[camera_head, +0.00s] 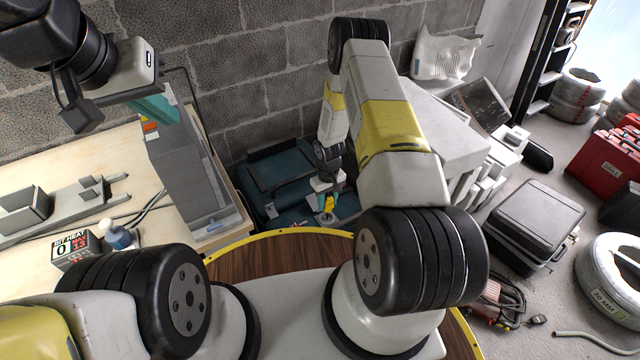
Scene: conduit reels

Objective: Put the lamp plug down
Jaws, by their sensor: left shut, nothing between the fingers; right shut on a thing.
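My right gripper (328,208) is small and far down in the middle, beyond my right arm. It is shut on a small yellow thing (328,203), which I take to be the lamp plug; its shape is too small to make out. The gripper is over or in front of a dark teal case (275,172) by the wall. I cannot tell whether the plug touches anything.
At right are a grey hard case (535,215), red boxes (608,160) and conduit reels (612,275). A block wall stands behind.

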